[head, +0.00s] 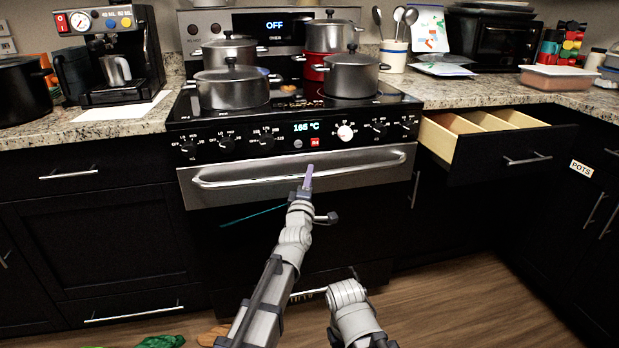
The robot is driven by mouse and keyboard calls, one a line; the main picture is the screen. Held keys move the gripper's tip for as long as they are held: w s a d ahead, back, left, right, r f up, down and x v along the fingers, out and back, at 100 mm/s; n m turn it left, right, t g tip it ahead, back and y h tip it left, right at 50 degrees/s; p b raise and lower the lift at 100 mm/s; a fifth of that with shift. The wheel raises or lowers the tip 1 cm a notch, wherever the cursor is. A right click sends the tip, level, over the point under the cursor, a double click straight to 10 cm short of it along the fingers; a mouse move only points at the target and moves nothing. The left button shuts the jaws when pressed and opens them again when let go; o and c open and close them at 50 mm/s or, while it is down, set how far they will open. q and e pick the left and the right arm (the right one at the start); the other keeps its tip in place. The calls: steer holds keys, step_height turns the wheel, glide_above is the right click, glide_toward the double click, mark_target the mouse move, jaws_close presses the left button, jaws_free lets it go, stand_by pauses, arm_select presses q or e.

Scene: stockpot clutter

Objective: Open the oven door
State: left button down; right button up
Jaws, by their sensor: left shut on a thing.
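The oven (230,240) stands in the middle of the head view, with a steel strip across the top of its dark door. The door looks shut or nearly shut; I cannot tell if there is a small gap. A long steel handle (240,181) runs across the strip. My left gripper (308,178) is shut on this handle, a little right of its middle. Its fingers partly cover the bar. My right arm shows at the bottom centre, but its gripper is not visible.
Several pots, one a grey pot (232,88), stand on the cooktop. A drawer (492,152) right of the oven is open and juts out. A coffee machine (113,55) stands on the left counter. Green and brown items (160,342) lie on the floor at bottom left.

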stand_by(0.8)
arm_select(q)
steer(key=s+d+f+m+t+h+b, duration=0.1)
steer(key=s+d+f+b, duration=0.1)
steer(key=s+b, duration=0.4)
steer(key=s+d+f+m+t+h+b, duration=0.1)
steer(key=s+d+f+t+b, duration=0.1)
steer(key=s+b, duration=0.4)
steer(key=shift+s+d+f+m, duration=0.3)
steer(key=shift+s+d+f, duration=0.35)
steer(key=shift+s, duration=1.05)
steer(key=shift+a+f, duration=0.1)
steer(key=shift+a, duration=0.05)
steer(key=c, duration=0.7)
jaws_free()
